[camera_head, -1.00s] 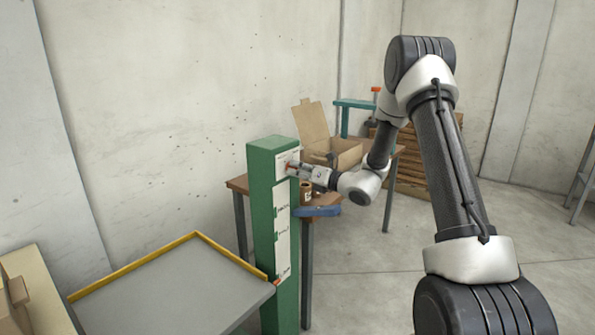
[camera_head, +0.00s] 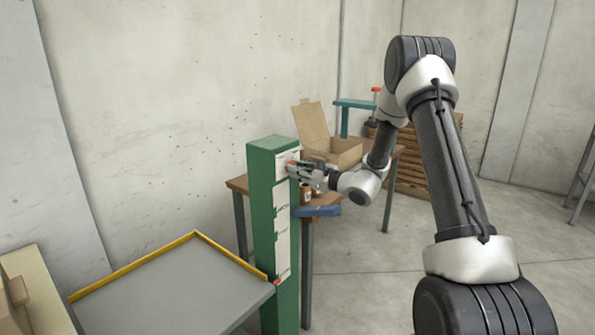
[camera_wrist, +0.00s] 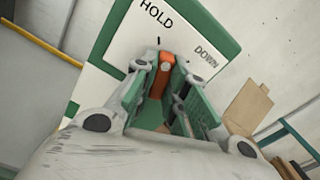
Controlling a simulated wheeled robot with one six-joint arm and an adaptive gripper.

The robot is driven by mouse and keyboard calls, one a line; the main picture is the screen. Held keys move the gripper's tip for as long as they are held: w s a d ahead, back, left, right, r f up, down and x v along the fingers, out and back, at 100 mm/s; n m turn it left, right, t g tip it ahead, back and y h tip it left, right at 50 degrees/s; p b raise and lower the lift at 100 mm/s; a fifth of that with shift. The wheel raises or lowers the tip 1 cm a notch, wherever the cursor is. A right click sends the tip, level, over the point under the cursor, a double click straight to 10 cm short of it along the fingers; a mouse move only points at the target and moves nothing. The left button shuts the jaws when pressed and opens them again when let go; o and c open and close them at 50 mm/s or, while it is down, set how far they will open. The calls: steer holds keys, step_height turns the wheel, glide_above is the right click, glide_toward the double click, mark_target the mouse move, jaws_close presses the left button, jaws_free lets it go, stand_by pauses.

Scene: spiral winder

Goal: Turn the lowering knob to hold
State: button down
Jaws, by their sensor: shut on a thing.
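The orange lowering knob (camera_wrist: 166,62) sits on a white plate (camera_wrist: 120,40) marked HOLD and DOWN, and my gripper (camera_wrist: 162,84) is shut on it. In the wrist view the knob's visible end lies near a short black tick below HOLD; DOWN is to the right. Fingers hide part of the knob and plate, so its exact setting is hard to tell. In the head view my gripper (camera_head: 298,168) meets the plate (camera_head: 283,165) near the top of the green column (camera_head: 263,215).
A grey table with a yellow edge (camera_head: 150,256) stands left of the column. Behind it is a brown workbench (camera_head: 238,184) with an open cardboard box (camera_head: 345,154), a small jar (camera_head: 306,192) and a blue item (camera_head: 318,211). Open floor lies to the right.

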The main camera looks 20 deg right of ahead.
steer(key=shift+n, duration=1.9)
steer(key=c, duration=1.4)
jaws_free()
steer(key=shift+c, duration=0.2)
steer(key=v, duration=1.2)
steer(key=shift+d, duration=0.1)
